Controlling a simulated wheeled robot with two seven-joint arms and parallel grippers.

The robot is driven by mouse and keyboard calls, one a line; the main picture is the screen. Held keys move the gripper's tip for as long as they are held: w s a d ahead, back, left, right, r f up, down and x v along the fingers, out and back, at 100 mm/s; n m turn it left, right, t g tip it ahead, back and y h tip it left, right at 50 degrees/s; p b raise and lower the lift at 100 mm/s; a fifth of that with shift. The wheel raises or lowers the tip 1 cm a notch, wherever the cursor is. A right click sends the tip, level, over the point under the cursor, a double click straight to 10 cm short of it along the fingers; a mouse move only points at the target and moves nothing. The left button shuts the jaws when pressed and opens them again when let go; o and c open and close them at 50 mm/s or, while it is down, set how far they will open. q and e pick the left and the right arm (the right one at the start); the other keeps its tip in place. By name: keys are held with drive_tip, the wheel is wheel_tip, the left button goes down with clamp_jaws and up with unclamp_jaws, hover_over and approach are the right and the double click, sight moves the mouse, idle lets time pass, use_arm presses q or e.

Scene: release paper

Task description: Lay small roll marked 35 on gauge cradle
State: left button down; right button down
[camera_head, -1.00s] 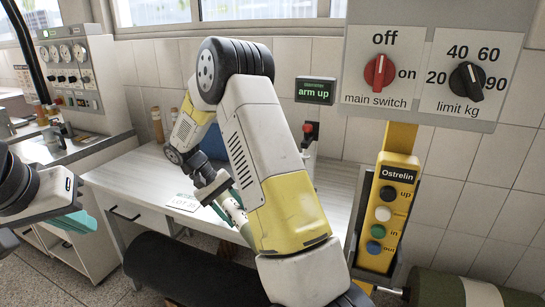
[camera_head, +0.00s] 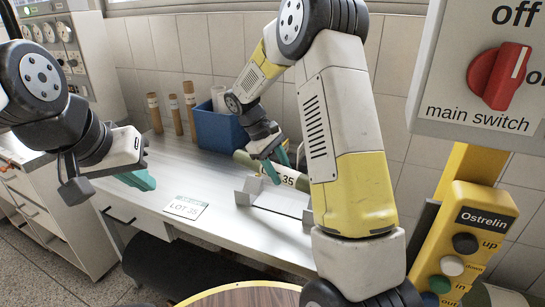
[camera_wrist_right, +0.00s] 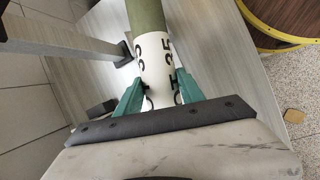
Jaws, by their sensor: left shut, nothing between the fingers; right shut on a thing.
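The small roll (camera_head: 287,175), green with a white end marked 35, also shows in the wrist view (camera_wrist_right: 152,62). My right gripper (camera_head: 277,170) is shut around its white part, with teal fingers on both sides in the wrist view. The roll lies at the gauge cradle (camera_head: 246,196), a grey metal bracket on the bench, apparently just above it; I cannot tell whether they touch. My arm hides the roll's right end and part of the cradle. My left gripper (camera_head: 137,180) is shut and empty, left of the LOT 35 card.
The LOT 35 card (camera_head: 186,207) lies on the pale bench (camera_head: 172,165). A blue bin (camera_head: 218,130) and several brown tubes (camera_head: 174,115) stand along the back wall. A yellow Ostrelin button post (camera_head: 470,240) and main switch panel (camera_head: 485,75) are at the right.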

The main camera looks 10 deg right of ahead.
drive_tip(key=shift+w+d+r+n, duration=0.15)
drive_tip(key=shift+w+r+n, duration=0.4)
drive_tip(key=shift+n, duration=0.15)
drive_tip(key=shift+w+r+n, duration=0.1)
drive_tip(key=shift+r+n, duration=0.25)
drive_tip(key=shift+n, duration=0.25)
drive_tip(key=shift+f, duration=5.15)
drive_tip(key=shift+f, duration=0.3)
drive_tip(key=c, duration=0.6)
unclamp_jaws()
drive_tip(key=shift+c, duration=0.2)
